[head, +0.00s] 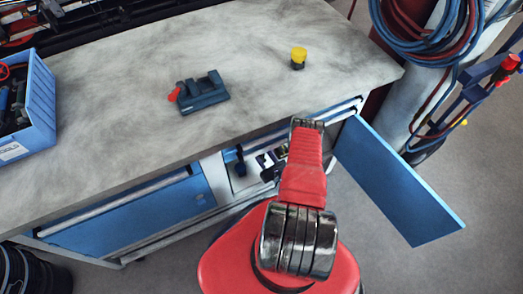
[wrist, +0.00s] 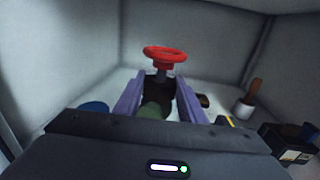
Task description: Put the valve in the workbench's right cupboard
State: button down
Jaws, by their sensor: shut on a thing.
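My gripper (wrist: 158,92) is inside the workbench's right cupboard (wrist: 215,30), between its pale walls. Its two purple fingers are shut on the valve (wrist: 165,55), which has a red handwheel on top and a dark and green body between the fingers. The handwheel is upright in the wrist view. I cannot tell whether the valve touches the cupboard floor. In the head view the cupboard's blue door (head: 395,180) stands wide open to the right, and my red arm hides much of the opening. The valve cannot be made out there.
Inside the cupboard are a wooden-handled brush (wrist: 248,103), a dark box (wrist: 288,145) and a blue round thing (wrist: 94,107). On the workbench (head: 130,110) are a dark blue tool (head: 202,93), a yellow-topped piece (head: 298,58) and a blue bin (head: 42,110). Hoses (head: 425,30) hang at right.

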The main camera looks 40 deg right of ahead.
aim_at(265, 161)
jog(key=shift+f, duration=2.05)
jog(key=c, duration=1.1)
grip_release()
jog(key=shift+s+f, duration=0.1)
jog(key=shift+s, duration=0.1)
jog(key=shift+v, duration=1)
jog(key=shift+s, duration=0.35)
